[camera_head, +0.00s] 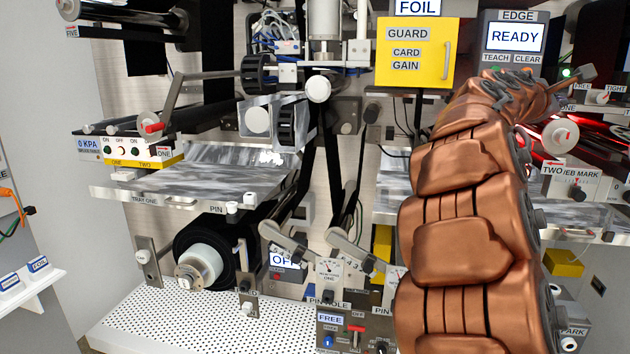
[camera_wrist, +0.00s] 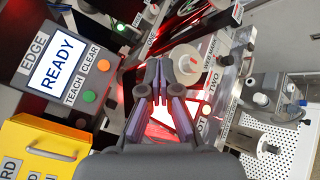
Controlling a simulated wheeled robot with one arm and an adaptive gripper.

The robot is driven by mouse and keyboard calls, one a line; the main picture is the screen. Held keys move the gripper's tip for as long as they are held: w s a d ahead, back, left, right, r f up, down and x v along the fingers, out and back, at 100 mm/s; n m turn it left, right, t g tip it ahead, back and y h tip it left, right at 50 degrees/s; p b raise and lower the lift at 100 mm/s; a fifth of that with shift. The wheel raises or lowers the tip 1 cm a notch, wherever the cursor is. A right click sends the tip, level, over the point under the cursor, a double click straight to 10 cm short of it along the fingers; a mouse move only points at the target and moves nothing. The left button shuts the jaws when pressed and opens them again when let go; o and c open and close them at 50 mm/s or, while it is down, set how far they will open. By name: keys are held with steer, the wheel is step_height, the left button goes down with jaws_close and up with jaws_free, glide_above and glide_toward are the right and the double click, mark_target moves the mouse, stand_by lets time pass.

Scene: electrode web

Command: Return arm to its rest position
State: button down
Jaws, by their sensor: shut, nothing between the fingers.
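My copper-coloured arm (camera_head: 465,240) rises from the lower right of the head view and bends away toward the machine at its top. It stands in front of the right half of the machine. My gripper (camera_wrist: 158,64) shows in the wrist view, its fingers together and empty. It points at the area beside the edge unit, over red-lit parts and a pale roller (camera_wrist: 187,64). In the head view the gripper's fingers are too small and covered to make out.
The edge panel (camera_head: 516,38) reads READY, and it also shows close on the left in the wrist view (camera_wrist: 62,68). A yellow guard box (camera_head: 412,68) is left of my arm. Tray one (camera_head: 160,192) juts out at left. A white perforated shelf (camera_head: 150,318) lies below.

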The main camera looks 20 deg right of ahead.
steer(key=s+a+f+m+y, duration=0.35)
steer(key=a+f+y, duration=0.25)
steer(key=a+f, duration=0.85)
steer(key=s+a+f+m+y, duration=0.2)
steer(key=a+f+m+y, duration=0.3)
steer(key=a+f, duration=0.9)
steer(key=s+a+f+g+y, duration=0.2)
steer(key=s+a+f+y, duration=0.1)
steer(key=s+a+f, duration=0.5)
steer(key=s+a+f+g+y, duration=0.2)
steer(key=s+a+f, duration=0.6)
steer(key=a, duration=0.7)
steer(key=shift+s+a+m+g+y, duration=0.15)
steer(key=shift+s+m+g+y, duration=0.25)
steer(key=shift+s+y, duration=0.4)
